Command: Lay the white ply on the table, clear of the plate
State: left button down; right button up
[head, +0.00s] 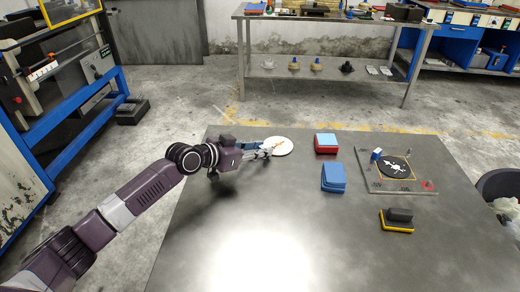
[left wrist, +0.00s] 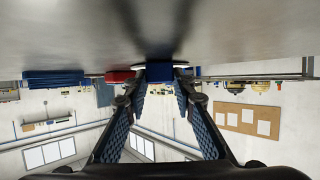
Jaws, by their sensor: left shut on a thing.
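The white ply (head: 280,149) is a round white disc with an orange mark, at the far left part of the table (head: 230,220). It is well to the left of the grey plate (head: 415,188), which bears a black disc (head: 396,167) with a white figure. My left gripper (head: 266,149) is at the ply's left edge. In the left wrist view my left gripper (left wrist: 161,80) is shut on a blue block (left wrist: 160,73) at the ply, whose thin white edge (left wrist: 143,66) shows beside it. I cannot tell whether the ply touches the table. My right gripper is out of view.
A red block with a blue top (head: 326,143) and a blue stack (head: 333,178) lie between the ply and the plate. A black and yellow tool (head: 397,219) lies in front of the plate. The table's front middle is clear.

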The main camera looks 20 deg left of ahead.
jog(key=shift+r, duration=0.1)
pick_arm(q)
jog(key=shift+f, duration=0.1)
jog(key=c, duration=1.6)
grip_release()
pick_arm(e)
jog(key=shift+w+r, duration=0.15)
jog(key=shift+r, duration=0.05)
pick_arm(q)
jog(key=p+v, duration=0.1)
jog(key=v, duration=0.9)
jog(key=shift+s+a, duration=0.2)
jog(key=shift+a, duration=0.05)
jog(key=shift+v, duration=0.8)
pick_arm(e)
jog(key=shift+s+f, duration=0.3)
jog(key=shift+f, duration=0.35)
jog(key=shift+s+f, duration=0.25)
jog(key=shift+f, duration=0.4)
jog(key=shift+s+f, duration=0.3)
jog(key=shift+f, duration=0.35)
pick_arm(q)
jog(key=shift+d, duration=0.1)
